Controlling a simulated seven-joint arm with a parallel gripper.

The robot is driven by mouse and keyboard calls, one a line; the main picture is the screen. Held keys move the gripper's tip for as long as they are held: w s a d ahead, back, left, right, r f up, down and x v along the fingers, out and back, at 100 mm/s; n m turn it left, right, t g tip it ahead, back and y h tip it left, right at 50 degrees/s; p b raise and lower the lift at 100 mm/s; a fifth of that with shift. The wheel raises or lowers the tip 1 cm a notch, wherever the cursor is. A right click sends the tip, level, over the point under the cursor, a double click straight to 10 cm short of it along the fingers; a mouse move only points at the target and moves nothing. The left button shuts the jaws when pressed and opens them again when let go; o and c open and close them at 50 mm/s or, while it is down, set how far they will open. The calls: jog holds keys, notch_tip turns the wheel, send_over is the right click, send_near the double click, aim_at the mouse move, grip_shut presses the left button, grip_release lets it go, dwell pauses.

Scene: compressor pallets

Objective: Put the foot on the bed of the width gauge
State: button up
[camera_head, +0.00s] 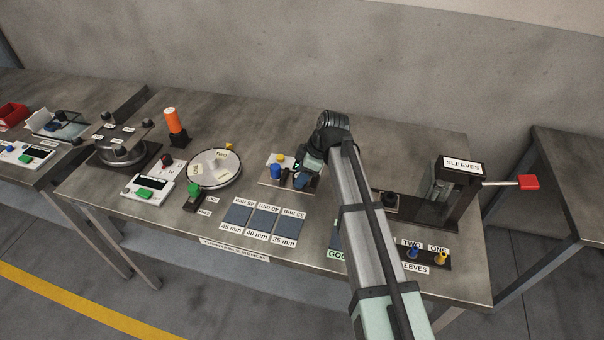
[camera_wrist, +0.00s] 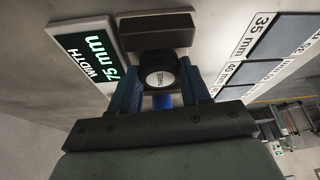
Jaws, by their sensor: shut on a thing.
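My gripper (camera_head: 303,172) is over the middle of the bench, at the right side of the width gauge (camera_head: 266,180). The gauge display (camera_wrist: 92,55) reads 75 mm, WIDTH. I cannot tell whether the foot touches the bed.
Dark pads marked 45, 40 and 35 mm (camera_head: 263,220) lie in front of the gauge. A round turntable (camera_head: 214,168) is to its left. A sleeves stand (camera_head: 455,200) with a red-ended lever (camera_head: 528,182) is at the right. Bare bench lies behind the gauge.

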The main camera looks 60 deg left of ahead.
jog(key=shift+f, duration=0.1)
jog(key=o, duration=1)
jog(key=shift+o, duration=0.2)
jog(key=v, duration=1.2)
